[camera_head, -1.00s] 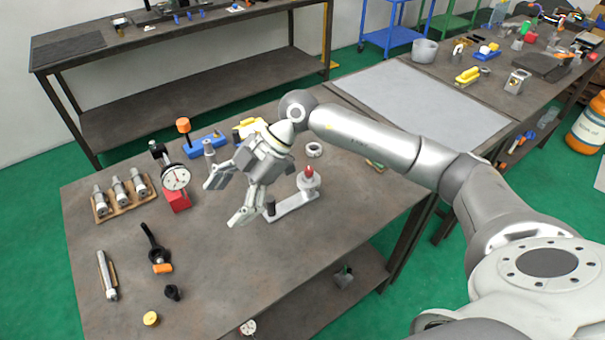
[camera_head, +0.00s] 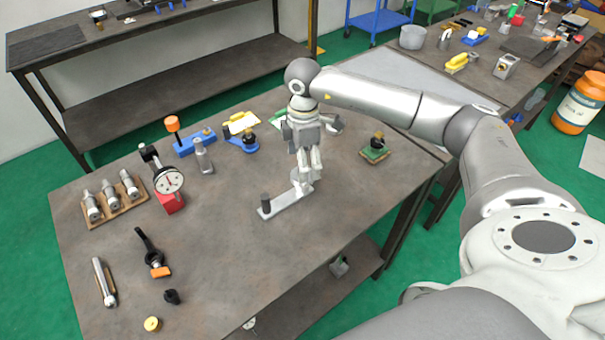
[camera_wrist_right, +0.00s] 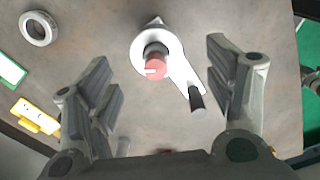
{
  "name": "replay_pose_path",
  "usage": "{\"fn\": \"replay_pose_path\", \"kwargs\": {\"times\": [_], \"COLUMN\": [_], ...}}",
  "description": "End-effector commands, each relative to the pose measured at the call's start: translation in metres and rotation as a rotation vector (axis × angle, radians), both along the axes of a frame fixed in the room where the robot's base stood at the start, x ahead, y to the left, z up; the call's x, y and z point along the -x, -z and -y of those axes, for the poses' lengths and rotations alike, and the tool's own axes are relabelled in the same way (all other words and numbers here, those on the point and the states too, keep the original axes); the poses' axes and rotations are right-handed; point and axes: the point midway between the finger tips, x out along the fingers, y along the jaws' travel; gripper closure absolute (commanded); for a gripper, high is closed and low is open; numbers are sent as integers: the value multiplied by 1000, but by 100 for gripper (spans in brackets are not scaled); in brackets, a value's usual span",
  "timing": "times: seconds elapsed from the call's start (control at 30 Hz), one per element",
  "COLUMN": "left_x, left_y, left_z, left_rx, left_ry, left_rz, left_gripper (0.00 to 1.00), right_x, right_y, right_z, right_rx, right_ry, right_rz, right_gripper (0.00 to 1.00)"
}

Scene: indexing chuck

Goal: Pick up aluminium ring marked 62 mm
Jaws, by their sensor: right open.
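A pale metal ring (camera_wrist_right: 38,28) lies flat on the table at the upper left of the right wrist view. No marking on it is legible, and my arm hides it in the head view. My right gripper (camera_head: 310,176) points down over the round end of a grey fixture (camera_head: 285,204). In the right wrist view my right gripper (camera_wrist_right: 158,62) is open and empty. Between and beyond its fingers stands the fixture's red-topped post (camera_wrist_right: 156,66) on a round pale base, with a dark peg on its arm. My left gripper is not in view.
A dial gauge (camera_head: 168,181), a blue block with an orange knob (camera_head: 196,143) and a wooden rack (camera_head: 116,206) stand at the left. A green block with a black knob (camera_head: 376,149) stands at the right. The table's front middle is clear.

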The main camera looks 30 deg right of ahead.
Motion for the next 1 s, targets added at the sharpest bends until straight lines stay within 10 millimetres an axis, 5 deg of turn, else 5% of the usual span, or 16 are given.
{"fn": "replay_pose_path", "kwargs": {"times": [0.3,0.6,1.0], "left_x": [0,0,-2], "left_y": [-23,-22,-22], "left_z": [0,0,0], "left_rx": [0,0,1], "left_ry": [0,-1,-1], "left_rz": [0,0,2], "left_gripper": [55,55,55], "right_x": [-5,-5,-5], "right_y": [41,47,46], "right_z": [1,1,1], "right_rx": [0,0,0], "right_ry": [-1,-2,-1], "right_rz": [-3,-1,-1], "right_gripper": [24,25,75]}}
